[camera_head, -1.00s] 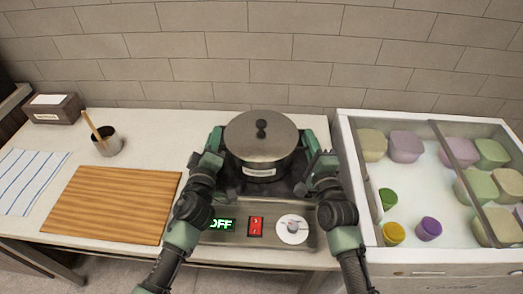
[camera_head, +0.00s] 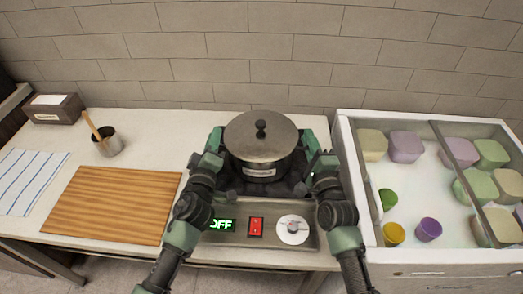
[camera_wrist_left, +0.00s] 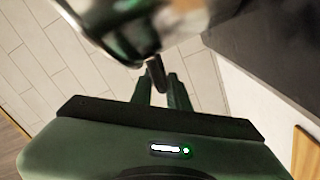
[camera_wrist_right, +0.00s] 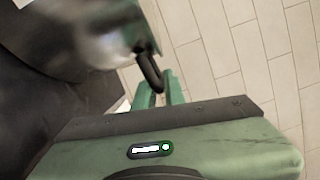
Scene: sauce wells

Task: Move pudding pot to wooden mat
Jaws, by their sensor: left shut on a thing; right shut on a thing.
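The pudding pot (camera_head: 258,160) is a lidded metal pot with a dark knob and a white label on its front. It sits upright on the dark cooker top in the head view. My left gripper (camera_head: 217,140) is shut on the pot's left handle (camera_wrist_left: 155,73). My right gripper (camera_head: 310,143) is shut on the right handle, a dark loop in the right wrist view (camera_wrist_right: 150,73). The wooden mat (camera_head: 115,204) lies flat and bare on the counter to the left. The lid hides the pot's contents.
The cooker's front panel (camera_head: 271,244) has a green OFF display, a red switch and a white dial. A white case with several coloured tubs (camera_head: 430,262) is at right.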

